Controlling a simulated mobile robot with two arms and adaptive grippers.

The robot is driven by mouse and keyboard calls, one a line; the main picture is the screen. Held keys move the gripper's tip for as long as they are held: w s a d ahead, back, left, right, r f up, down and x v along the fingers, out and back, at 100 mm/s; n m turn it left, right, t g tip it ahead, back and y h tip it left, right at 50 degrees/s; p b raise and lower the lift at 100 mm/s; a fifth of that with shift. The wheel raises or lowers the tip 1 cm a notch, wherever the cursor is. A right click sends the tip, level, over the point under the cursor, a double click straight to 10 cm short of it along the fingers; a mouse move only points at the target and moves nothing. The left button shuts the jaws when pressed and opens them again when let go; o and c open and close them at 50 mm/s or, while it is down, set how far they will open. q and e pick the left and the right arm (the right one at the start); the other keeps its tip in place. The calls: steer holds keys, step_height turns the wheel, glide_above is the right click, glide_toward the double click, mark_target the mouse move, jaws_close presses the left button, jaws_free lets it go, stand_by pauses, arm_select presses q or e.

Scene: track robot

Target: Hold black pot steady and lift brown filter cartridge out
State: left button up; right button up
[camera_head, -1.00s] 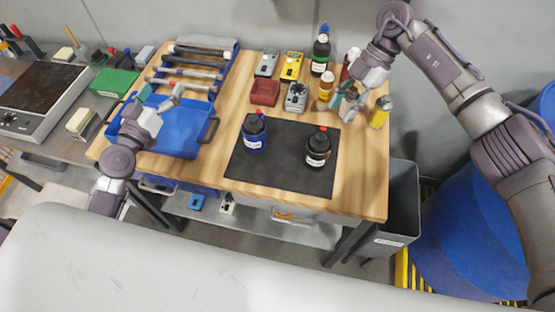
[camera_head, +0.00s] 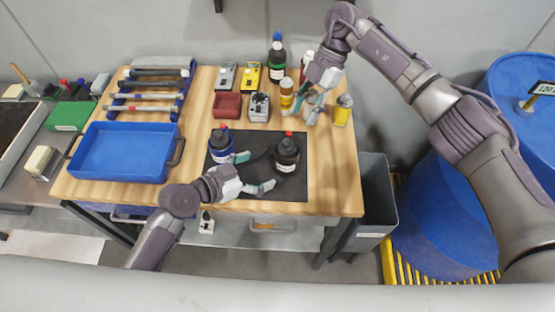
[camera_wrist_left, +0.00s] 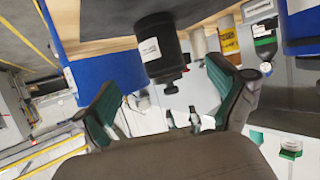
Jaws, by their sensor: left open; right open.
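On the black mat (camera_head: 230,186) stands a dark bottle-like vessel (camera_head: 287,157) with a white label and a small red tip. It may be the black pot; no brown cartridge can be made out in it. My left gripper (camera_head: 256,172) is open over the mat, just left of the dark vessel, with its fingers pointing towards it. In the left wrist view the dark vessel (camera_wrist_left: 157,45) appears upside down, ahead of the open, empty left fingers (camera_wrist_left: 163,100). My right gripper (camera_head: 303,108) is open over the table's right back, between an amber bottle (camera_head: 286,95) and a yellow can (camera_head: 342,112).
A blue bottle (camera_head: 221,146) stands on the mat behind my left gripper. A blue tray (camera_head: 122,172) fills the table's left. The right front tabletop (camera_head: 335,180) is clear.

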mark_target(288, 158)
arm_select(q)
steer(key=x, duration=1.1)
steer(key=shift+w, duration=0.15)
